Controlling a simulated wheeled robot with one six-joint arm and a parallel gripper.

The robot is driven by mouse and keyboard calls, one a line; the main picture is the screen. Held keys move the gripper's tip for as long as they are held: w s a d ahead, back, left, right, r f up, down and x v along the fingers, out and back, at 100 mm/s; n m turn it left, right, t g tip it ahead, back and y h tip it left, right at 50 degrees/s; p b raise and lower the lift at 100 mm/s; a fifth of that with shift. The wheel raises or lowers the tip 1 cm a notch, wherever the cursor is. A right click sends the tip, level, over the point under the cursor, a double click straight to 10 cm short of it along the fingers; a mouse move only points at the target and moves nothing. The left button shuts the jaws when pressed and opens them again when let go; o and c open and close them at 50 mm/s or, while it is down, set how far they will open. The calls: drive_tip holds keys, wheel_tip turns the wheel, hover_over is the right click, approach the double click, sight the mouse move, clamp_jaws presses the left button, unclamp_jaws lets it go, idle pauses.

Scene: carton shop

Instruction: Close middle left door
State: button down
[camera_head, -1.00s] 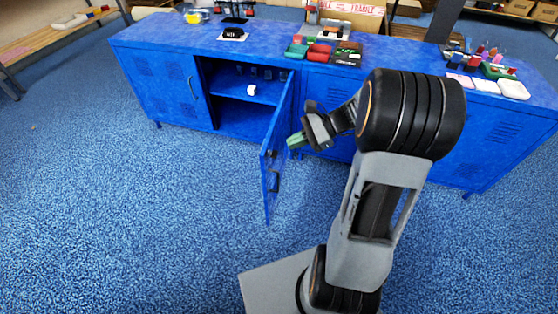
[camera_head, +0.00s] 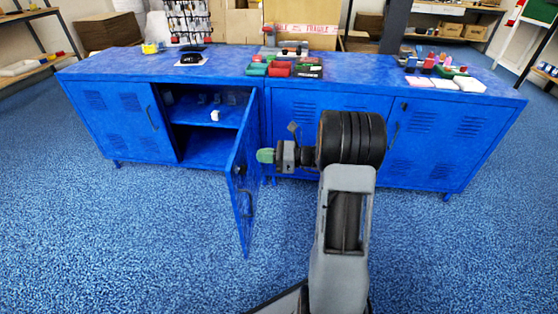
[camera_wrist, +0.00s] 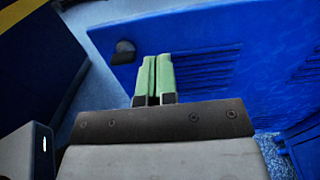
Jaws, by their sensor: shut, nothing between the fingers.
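The middle left door (camera_head: 246,165) of the blue cabinet stands wide open, jutting out toward me from its hinge edge at the right of the open compartment. Its free edge is nearest me, with a handle on it. My gripper (camera_head: 264,156) is just right of the door, on its outer side, with green fingertips pointing left at it. I cannot tell whether they touch it. In the wrist view my gripper (camera_wrist: 153,70) is shut and empty, in front of a blue panel (camera_wrist: 210,45) with vent slits and a dark knob. That panel appears to be the door.
The open compartment (camera_head: 205,145) holds a small white item on its shelf. The left door (camera_head: 120,120) and right doors (camera_head: 430,145) are shut. Bins (camera_head: 280,69), white pads (camera_head: 455,83) and a black object (camera_head: 192,58) stand on the cabinet top. The floor (camera_head: 120,240) in front is clear.

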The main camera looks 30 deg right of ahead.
sight(238, 154)
drive_tip(key=b+x, duration=0.1)
drive_tip(key=x, duration=0.4)
drive_tip(key=shift+a+f+b, duration=0.1)
drive_tip(key=shift+b, duration=0.3)
drive_tip(key=shift+w+a, duration=0.15)
drive_tip(key=shift+a, duration=0.05)
drive_tip(key=shift+a, duration=0.1)
